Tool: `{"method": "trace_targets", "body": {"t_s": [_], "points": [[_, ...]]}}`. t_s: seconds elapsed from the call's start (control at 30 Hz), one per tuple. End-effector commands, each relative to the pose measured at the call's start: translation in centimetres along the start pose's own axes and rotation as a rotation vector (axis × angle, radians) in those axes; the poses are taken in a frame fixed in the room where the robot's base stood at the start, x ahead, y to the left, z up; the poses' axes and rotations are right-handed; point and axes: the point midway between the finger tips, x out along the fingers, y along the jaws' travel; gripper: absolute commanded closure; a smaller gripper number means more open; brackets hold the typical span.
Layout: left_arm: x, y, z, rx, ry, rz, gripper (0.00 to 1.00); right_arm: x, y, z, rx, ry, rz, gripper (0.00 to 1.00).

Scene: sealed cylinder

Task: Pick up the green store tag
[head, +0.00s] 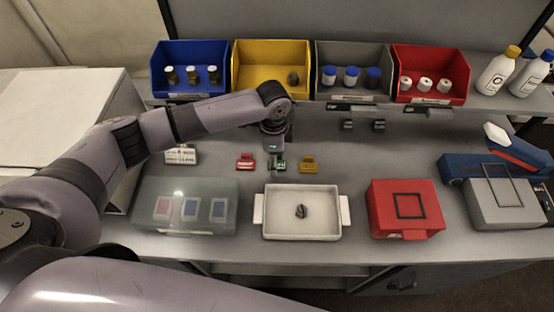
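The green store tag (279,165) stands on the grey worktop between a red tag (245,162) and a yellow tag (309,164). My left gripper (275,151) points down right over the green tag and hides part of it. Its fingers are small and dark here. I cannot tell whether they are apart, touching the tag or closed on it. My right gripper is not in view.
A white tray (271,231) holding a small dark item is in front of the tags. A translucent box (150,222) lies left, a red box (433,210) right. Blue (160,88), yellow (240,88), grey (324,92) and red (457,96) bins line the shelf behind.

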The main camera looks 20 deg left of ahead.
Motion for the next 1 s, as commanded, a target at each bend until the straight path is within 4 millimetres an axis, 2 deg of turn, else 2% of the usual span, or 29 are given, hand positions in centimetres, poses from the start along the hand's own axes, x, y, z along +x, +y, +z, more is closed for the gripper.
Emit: {"method": "trace_targets", "body": {"t_s": [0.27, 0.83, 1.0], "points": [[0.61, 0.04, -0.02, 0.001, 0.0, 0.0, 0.39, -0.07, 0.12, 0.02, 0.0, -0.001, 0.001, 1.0], [0.55, 0.01, -0.01, 0.001, 0.0, 0.0, 0.76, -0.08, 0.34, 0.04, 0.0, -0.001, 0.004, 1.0], [0.54, 0.01, -0.01, 0.001, 0.0, -0.001, 0.78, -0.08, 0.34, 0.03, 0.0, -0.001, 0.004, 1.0]]}}
